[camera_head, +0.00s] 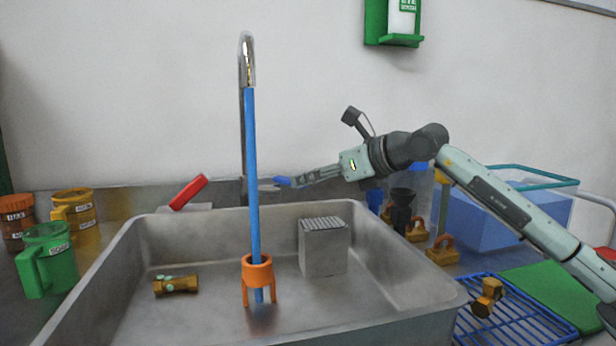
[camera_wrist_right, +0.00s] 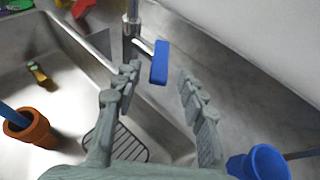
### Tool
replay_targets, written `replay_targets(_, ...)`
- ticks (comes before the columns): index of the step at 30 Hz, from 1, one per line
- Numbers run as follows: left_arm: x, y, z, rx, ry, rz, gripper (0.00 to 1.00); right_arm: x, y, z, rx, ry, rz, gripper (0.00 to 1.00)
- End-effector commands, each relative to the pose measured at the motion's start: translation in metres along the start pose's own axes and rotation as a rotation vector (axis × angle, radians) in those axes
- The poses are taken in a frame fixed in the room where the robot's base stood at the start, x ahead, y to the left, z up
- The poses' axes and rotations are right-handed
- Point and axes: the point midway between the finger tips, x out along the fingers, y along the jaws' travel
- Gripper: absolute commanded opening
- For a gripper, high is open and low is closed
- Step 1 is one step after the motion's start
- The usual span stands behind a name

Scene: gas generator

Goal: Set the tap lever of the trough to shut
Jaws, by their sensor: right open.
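The metal trough (camera_head: 205,243) has a tall spout (camera_head: 247,58) behind it, with a straight blue column (camera_head: 252,170) below its mouth. A blue lever (camera_head: 282,181) sticks out to the right at the tap's base. It also shows in the wrist view (camera_wrist_right: 160,62), joined by a metal stem to the tap post (camera_wrist_right: 131,28). My right gripper (camera_head: 296,181) is open and empty at the lever's right end. In the wrist view the lever appears between the fingertips (camera_wrist_right: 157,74); contact cannot be told. My left gripper is out of view.
An orange ringed holder (camera_head: 258,270) surrounds the column's foot. A grey block (camera_head: 322,248) and brass piece (camera_head: 177,285) are in the trough. A red lever (camera_head: 188,192) stands behind left; mugs (camera_head: 47,262) are left. Funnels (camera_head: 402,205) and a water tank (camera_head: 500,215) are right.

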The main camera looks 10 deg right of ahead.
Motion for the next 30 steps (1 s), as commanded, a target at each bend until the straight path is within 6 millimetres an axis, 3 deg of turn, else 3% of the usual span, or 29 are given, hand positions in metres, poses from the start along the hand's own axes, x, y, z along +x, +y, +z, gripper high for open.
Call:
replay_targets(4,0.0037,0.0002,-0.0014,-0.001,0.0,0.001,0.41,0.0104,0.0002,0.0,-0.001,0.0,-0.001,0.41)
replay_targets(12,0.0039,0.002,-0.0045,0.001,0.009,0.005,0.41,0.012,0.0001,-0.0003,-0.001,0.0,-0.001,0.41)
replay_targets(22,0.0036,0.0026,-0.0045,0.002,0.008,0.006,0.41,0.0117,0.0001,-0.0004,-0.001,0.0,-0.001,0.0)
replay_targets(30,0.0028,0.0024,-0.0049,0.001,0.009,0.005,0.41,0.0117,0.0001,-0.0004,0.0,0.0,-0.001,0.0)
